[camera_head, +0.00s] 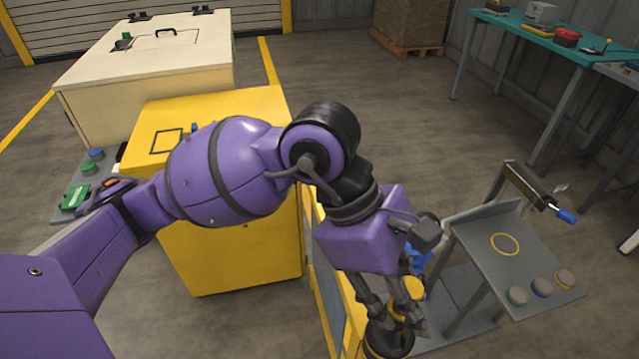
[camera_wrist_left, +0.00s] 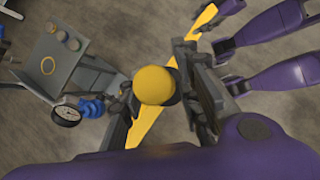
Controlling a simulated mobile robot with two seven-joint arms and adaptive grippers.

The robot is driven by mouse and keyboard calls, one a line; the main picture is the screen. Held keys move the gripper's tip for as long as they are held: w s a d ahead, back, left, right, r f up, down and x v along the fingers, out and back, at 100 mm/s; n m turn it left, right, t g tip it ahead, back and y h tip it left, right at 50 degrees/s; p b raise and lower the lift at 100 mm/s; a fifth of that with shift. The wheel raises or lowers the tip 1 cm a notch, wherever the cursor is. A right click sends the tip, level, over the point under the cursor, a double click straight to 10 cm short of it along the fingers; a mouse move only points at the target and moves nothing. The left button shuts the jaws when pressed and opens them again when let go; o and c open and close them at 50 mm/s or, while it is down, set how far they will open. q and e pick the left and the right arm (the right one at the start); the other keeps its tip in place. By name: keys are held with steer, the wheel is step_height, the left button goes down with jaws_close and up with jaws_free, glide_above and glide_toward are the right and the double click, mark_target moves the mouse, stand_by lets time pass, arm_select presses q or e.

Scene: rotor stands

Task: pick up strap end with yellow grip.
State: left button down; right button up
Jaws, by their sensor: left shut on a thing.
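My left gripper (camera_head: 400,310) points down beside the grey stand in the head view. In the left wrist view a round yellow grip (camera_wrist_left: 155,84) sits between the fingers of this gripper (camera_wrist_left: 163,100), which is shut on it. In the head view only a bit of yellow (camera_head: 412,288) shows behind the fingers. I cannot make out the strap itself, as the gripper and wrist cover much of that spot.
A grey stand (camera_head: 490,240) with a yellow ring mark and several round buttons is right of my gripper. A yellow cabinet (camera_head: 240,255) stands left, behind my arm. A teal table (camera_head: 550,42) is at the back right. Open floor lies between.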

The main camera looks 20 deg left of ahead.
arm_select(q)
steer(key=s+a+r+p, duration=0.7)
steer(key=s+a+r, duration=0.1)
steer(key=a+r, duration=0.2)
steer(key=shift+a, duration=0.65)
arm_select(e)
step_height(320, 180, up, 7)
steer(key=w, duration=0.2)
steer(key=shift+w+a+t, duration=0.2)
steer(key=shift+a+t, duration=0.15)
steer(key=shift+t, duration=0.05)
